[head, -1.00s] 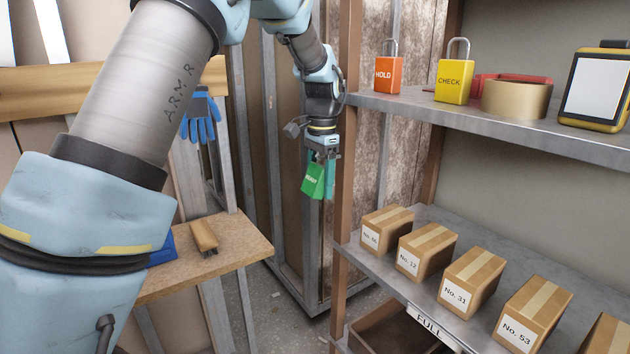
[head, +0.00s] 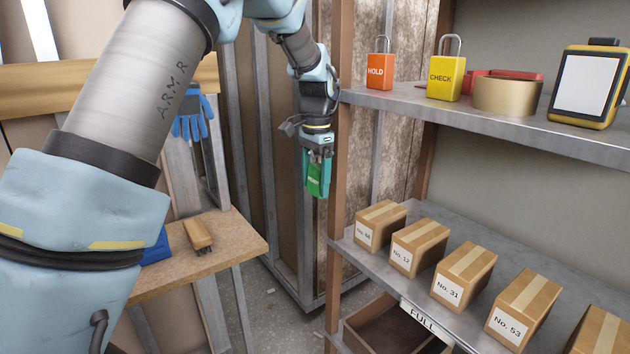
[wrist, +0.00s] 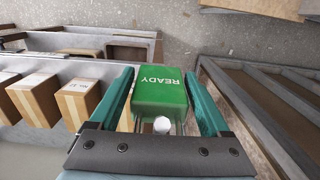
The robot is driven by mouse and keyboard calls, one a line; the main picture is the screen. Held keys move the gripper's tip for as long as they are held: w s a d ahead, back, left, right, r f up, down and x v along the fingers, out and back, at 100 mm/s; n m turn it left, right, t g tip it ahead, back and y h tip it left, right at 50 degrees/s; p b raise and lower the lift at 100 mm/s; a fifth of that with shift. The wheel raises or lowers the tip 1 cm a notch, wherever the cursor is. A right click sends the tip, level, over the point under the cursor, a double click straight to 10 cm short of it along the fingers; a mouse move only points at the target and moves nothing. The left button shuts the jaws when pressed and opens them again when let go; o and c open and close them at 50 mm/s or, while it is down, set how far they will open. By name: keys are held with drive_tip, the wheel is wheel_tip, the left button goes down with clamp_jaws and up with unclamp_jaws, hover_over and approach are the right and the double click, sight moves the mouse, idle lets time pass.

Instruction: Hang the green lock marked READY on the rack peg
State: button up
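The green lock marked READY (wrist: 160,92) is between the two teal fingers of my gripper (wrist: 163,105) in the wrist view, its body pointing away from the palm. Its shackle is mostly hidden near the palm. In the head view the green lock (head: 318,180) hangs below my gripper (head: 319,165), in the air just left of the shelf post. No rack peg can be made out in either view.
A shelf unit (head: 480,115) stands at right. Its upper shelf holds an orange HOLD lock (head: 380,70), a yellow CHECK lock (head: 444,78), tape (head: 506,95) and a tablet (head: 588,85). Several boxes (head: 465,278) sit below. A wooden bench (head: 225,245) stands at left.

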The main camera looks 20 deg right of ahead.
drive_tip(key=shift+o, duration=1.3)
wheel_tip(320, 180, up, 11)
drive_tip(key=shift+d+f+b, duration=0.1)
drive_tip(key=shift+b, duration=1)
drive_tip(key=w+a+f+n, duration=0.1)
drive_tip(key=a+f+n, duration=0.25)
drive_tip(key=a, duration=0.55)
drive_tip(key=w+a+f+n, duration=0.1)
drive_tip(key=a+f+n, duration=0.25)
drive_tip(key=a, duration=0.55)
drive_tip(key=s+a+f+n, duration=0.3)
drive_tip(key=s+a, duration=0.3)
drive_tip(key=a, duration=0.3)
drive_tip(key=s+a+f+n+t, duration=0.1)
drive_tip(key=s+a+f+n, duration=0.3)
drive_tip(key=a, duration=0.5)
drive_tip(key=s+f, duration=0.2)
drive_tip(key=s, duration=0.1)
drive_tip(key=shift+a+n+t, duration=0.3)
